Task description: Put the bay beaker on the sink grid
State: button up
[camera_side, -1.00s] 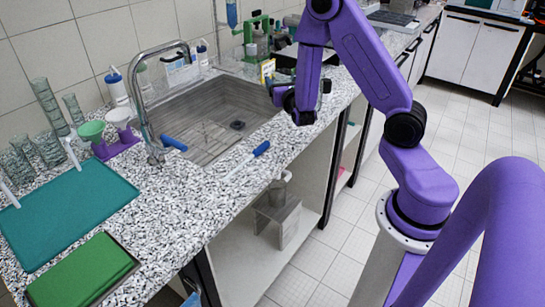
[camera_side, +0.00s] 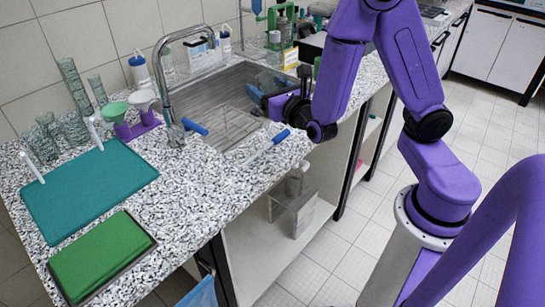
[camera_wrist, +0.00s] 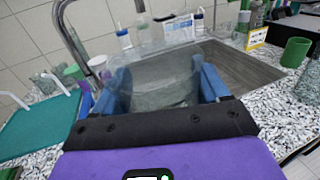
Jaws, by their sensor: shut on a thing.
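A clear glass beaker, seemingly the bay beaker (camera_wrist: 160,85), sits between the two blue fingers of my gripper (camera_wrist: 162,80) in the wrist view. My gripper (camera_side: 262,102) is shut on it, with one finger on each side. In the side view the beaker (camera_side: 270,82) is faint and partly hidden by my gripper. It is held above the right part of the sink (camera_side: 205,88). The sink grid (camera_side: 228,124) is a wire rack low in the basin, left of and below my gripper. Its right part is hard to make out.
The tap (camera_side: 172,95) arches over the sink's left side. Blue-handled tools (camera_side: 281,137) lie by the sink's front rim and left end. Glassware (camera_side: 72,85), funnels in a purple stand (camera_side: 135,126) and a teal mat (camera_side: 90,192) are to the left. A green beaker (camera_wrist: 295,52) stands at right.

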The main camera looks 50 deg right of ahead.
jog(key=w+d+f+m+h, duration=0.1)
jog(key=w+d+f, duration=0.15)
jog(key=w, duration=0.75)
jog(key=w+d+f+h, duration=0.15)
jog(key=w+f, duration=0.25)
jog(key=w, duration=0.7)
jog(key=shift+g+y, duration=0.3)
jog(key=shift+y, duration=0.15)
jog(key=shift+w+d+f, duration=0.1)
jog(key=shift+w+f, duration=0.65)
jog(key=shift+f, duration=0.65)
jog(key=shift+w+f, duration=0.7)
jog(key=shift+f, duration=0.75)
jog(key=shift+w+d+f, duration=0.1)
jog(key=shift+w+f, duration=0.65)
jog(key=shift+f, duration=0.65)
jog(key=shift+a+f, duration=0.1)
jog(key=shift+f, duration=0.5)
jog(key=o, duration=1.1)
jog(key=shift+r, duration=0.45)
jog(key=shift+s+a+r, duration=0.1)
jog(key=shift+s+r, duration=0.05)
jog(key=shift+s, duration=0.2)
jog(key=v, duration=1.1)
jog(key=shift+s, duration=0.15)
